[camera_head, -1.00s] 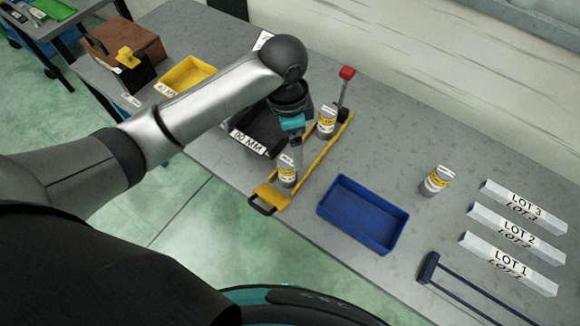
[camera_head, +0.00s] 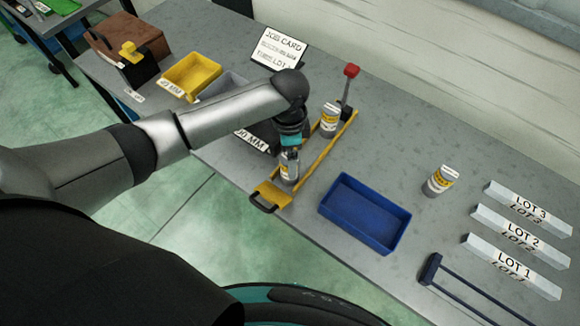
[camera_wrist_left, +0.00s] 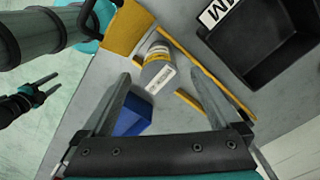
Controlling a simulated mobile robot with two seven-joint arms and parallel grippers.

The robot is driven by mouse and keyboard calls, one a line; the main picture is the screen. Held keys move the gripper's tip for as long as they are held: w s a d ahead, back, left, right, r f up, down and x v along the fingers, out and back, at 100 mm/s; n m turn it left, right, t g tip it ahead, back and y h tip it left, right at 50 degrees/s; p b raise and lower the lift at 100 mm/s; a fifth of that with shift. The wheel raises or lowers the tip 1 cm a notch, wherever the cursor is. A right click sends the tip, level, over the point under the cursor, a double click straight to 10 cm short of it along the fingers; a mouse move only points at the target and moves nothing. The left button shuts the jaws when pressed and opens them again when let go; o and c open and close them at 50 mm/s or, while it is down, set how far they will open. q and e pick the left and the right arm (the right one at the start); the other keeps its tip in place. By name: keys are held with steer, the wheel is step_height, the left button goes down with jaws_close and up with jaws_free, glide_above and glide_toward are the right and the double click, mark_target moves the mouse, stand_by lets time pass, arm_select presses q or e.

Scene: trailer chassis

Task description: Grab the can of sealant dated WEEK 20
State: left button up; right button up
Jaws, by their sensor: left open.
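Three grey cans with yellow-and-white labels stand on the bench. One can (camera_head: 289,172) is at the near end of a yellow-railed rack, another (camera_head: 330,120) is at its far end, and a third (camera_head: 440,181) stands alone at the right. Their dates are too small to read. My left gripper (camera_head: 289,153) is open, just above the near can. In the left wrist view, that can (camera_wrist_left: 157,72) shows ahead, between the spread fingers and beyond their tips. My right gripper (camera_wrist_left: 46,86) shows small at the left, apparently open and empty, over the floor.
A blue bin (camera_head: 363,213) stands right of the yellow rack (camera_head: 272,196). A red-topped lever (camera_head: 350,72) rises at its far end. A black bin (camera_wrist_left: 262,50) is beside it. LOT blocks (camera_head: 515,238) stand right; a job card (camera_head: 281,47) is behind.

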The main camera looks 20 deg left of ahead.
arm_select(q)
steer(key=shift+f, duration=2.4)
steer(key=shift+d, duration=0.1)
steer(key=shift+c, duration=0.2)
steer(key=shift+w, duration=0.1)
jaws_close()
